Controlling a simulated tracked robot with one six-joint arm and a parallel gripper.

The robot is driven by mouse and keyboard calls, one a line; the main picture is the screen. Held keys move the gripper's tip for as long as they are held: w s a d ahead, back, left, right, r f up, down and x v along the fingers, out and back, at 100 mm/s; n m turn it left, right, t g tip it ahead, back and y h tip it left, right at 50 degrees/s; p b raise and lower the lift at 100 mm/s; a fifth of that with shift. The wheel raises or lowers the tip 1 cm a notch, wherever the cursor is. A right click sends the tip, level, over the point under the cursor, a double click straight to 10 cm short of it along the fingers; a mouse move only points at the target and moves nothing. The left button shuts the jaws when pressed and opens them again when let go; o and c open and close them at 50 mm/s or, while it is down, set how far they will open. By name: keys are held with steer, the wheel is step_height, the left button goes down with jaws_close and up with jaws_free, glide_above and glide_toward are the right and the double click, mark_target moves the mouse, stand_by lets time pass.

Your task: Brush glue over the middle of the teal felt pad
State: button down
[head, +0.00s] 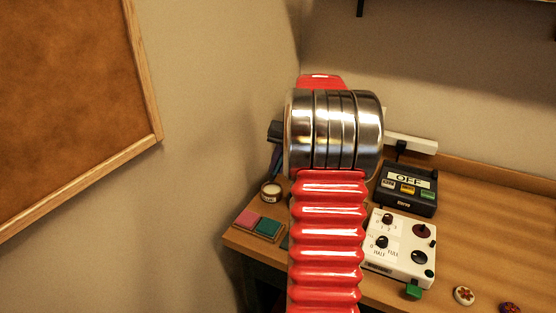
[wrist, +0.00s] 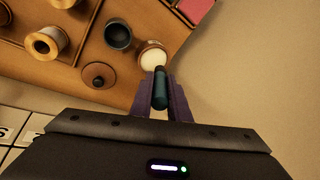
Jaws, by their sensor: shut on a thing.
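In the wrist view my gripper (wrist: 160,100) is shut on the dark teal handle of a brush (wrist: 160,88). The brush points toward the glue pot (wrist: 153,56), a round pot with cream-white contents. Its far end meets the pot's near rim in the picture; I cannot tell whether it touches, and the bristles are hidden. In the head view the glue pot (head: 270,191) stands at the table's left corner. The teal felt pad (head: 268,227) lies in front of it, right of a pink pad (head: 247,217). My gripper (head: 275,160) is mostly hidden behind my arm there.
Beside the pot in the wrist view are a dark cup (wrist: 118,35), a brown knobbed lid (wrist: 99,75) and wooden spools (wrist: 47,43). In the head view a white control box (head: 402,250) and a black "OFF" box (head: 407,190) stand right of my arm. The wall is close on the left.

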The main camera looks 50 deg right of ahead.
steer(key=shift+f, duration=1.4)
steer(key=shift+f, duration=0.5)
stand_by(0.9)
steer(key=shift+r, duration=0.1)
steer(key=shift+r, duration=3.45)
steer(key=shift+s, duration=0.15)
